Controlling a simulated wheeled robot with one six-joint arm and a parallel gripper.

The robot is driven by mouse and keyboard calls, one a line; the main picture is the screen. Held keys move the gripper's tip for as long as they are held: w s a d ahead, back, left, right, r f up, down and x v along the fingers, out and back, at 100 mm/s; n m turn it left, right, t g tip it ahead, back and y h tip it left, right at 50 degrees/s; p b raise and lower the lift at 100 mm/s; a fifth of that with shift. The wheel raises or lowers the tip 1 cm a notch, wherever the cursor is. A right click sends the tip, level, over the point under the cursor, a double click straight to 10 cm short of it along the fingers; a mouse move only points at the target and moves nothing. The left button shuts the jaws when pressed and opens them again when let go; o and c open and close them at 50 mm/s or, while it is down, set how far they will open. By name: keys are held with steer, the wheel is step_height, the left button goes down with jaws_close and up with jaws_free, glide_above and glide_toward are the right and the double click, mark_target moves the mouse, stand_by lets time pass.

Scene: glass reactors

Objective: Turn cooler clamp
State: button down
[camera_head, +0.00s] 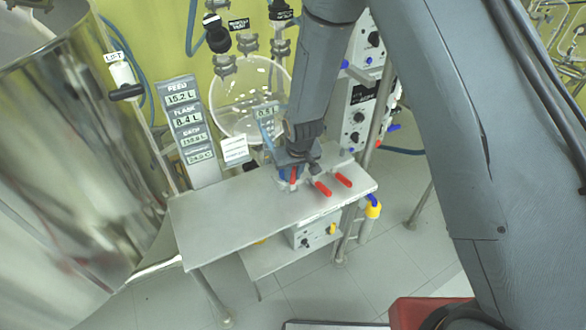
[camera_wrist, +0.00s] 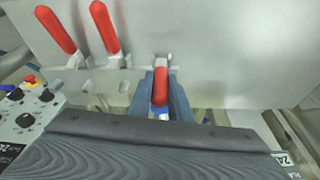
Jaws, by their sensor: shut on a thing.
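Several red-handled clamps sit on the steel table. One red clamp handle (camera_wrist: 160,88) stands between the blue-grey fingers of my gripper (camera_wrist: 163,95) in the wrist view. In the head view my gripper (camera_head: 290,177) is at the table's far edge, shut on that handle, which shows as a small red bit. Two other red handles (camera_head: 322,188) (camera_head: 344,180) lie to its right in the head view. They appear at upper left in the wrist view, free of the gripper. I see no label saying which one is the cooler clamp.
The steel table (camera_head: 225,225) is otherwise largely bare. A large shiny vessel (camera_head: 70,140) fills the left. A round glass vessel (camera_head: 235,100) and a control box (camera_head: 358,110) stand behind.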

steer(key=shift+w, duration=0.1)
stand_by(0.4)
steer(key=c, duration=1.6)
jaws_free()
steer(key=shift+c, duration=0.2)
steer(key=a+b+v, duration=0.1)
steer(key=b+v, duration=0.1)
steer(key=v, duration=0.5)
steer(key=shift+d+r+b, duration=0.35)
steer(key=shift+d+r, duration=0.05)
steer(key=shift+d, duration=0.1)
steer(key=s+d+r+m+g+b, duration=0.1)
steer(key=s+d+m+b, duration=0.1)
steer(key=s+d+b, duration=0.2)
steer(key=s+d+r+m+h+b, duration=0.1)
steer(key=s+d+b, duration=0.3)
steer(key=s+d, duration=0.6)
steer(key=d+m, duration=0.1)
steer(key=d, duration=0.7)
steer(key=shift+s+d+r+m+g+b, duration=0.25)
steer(key=shift+s+d+m+g+b, duration=0.05)
steer(key=shift+g+b, duration=0.1)
